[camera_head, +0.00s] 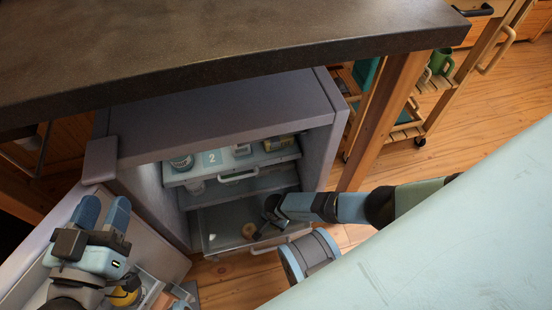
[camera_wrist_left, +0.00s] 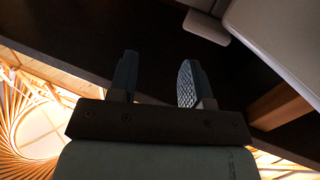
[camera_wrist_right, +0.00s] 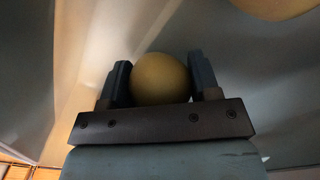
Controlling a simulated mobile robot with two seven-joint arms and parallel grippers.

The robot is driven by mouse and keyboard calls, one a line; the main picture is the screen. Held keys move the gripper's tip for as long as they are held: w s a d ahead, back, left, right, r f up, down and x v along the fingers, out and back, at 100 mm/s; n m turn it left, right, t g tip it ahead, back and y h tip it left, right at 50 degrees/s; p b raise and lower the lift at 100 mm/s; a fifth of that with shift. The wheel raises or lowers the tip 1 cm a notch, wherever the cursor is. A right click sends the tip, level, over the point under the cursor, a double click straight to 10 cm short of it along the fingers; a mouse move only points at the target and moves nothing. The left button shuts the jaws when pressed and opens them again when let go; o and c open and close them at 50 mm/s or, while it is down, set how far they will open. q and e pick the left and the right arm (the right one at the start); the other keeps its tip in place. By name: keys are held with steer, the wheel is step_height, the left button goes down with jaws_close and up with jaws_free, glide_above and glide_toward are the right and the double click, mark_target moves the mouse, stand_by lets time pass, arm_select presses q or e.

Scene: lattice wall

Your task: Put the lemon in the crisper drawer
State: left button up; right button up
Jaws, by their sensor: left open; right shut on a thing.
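The fridge stands open under the counter, and its clear crisper drawer (camera_head: 222,247) is pulled out at the bottom. My right gripper (camera_wrist_right: 160,80) is shut on a round, dull yellow thing, taken as the lemon (camera_wrist_right: 160,77), between its two fingers. In the head view my right gripper (camera_head: 262,230) reaches down into the drawer's opening. A small tan round thing (camera_head: 248,230) shows beside its fingers; whether it is the held lemon I cannot tell. My left gripper (camera_head: 103,212) is open and empty at the left, above the fridge door; its spread fingers show in the left wrist view (camera_wrist_left: 157,82).
A shelf tray labelled 2 (camera_head: 211,158) with jars sits above the drawer. The open door (camera_head: 150,243) holds a yellow item (camera_head: 124,291) and others. The dark counter (camera_head: 220,50) overhangs the fridge. Another round yellowish thing (camera_wrist_right: 275,6) shows in the right wrist view.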

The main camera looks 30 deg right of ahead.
arm_select(q)
steer(key=shift+f+b, duration=0.35)
steer(key=shift+f, duration=0.05)
arm_select(e)
steer(key=shift+f, duration=0.35)
steer(key=o, duration=1.3)
arm_select(q)
steer(key=shift+r, duration=0.1)
arm_select(e)
steer(key=shift+r+p, duration=0.35)
steer(key=shift+r, duration=0.05)
steer(key=shift+r+p, duration=0.9)
steer(key=shift+r, duration=0.1)
steer(key=shift+r+p, duration=0.95)
steer(key=shift+r, duration=0.15)
arm_select(q)
steer(key=shift+s+d+r+n+t+p, duration=0.1)
steer(key=shift+s+r+n+t+p, duration=0.2)
steer(key=shift+r, duration=0.5)
steer(key=shift+s+d+r+n+g+p, duration=0.1)
steer(key=shift+r+n+p, duration=0.25)
steer(key=shift+r, duration=0.45)
steer(key=shift+s+r+n+t+p, duration=0.2)
steer(key=shift+r+n+p, duration=0.15)
steer(key=shift+r, duration=0.45)
arm_select(e)
steer(key=shift+r, duration=1.05)
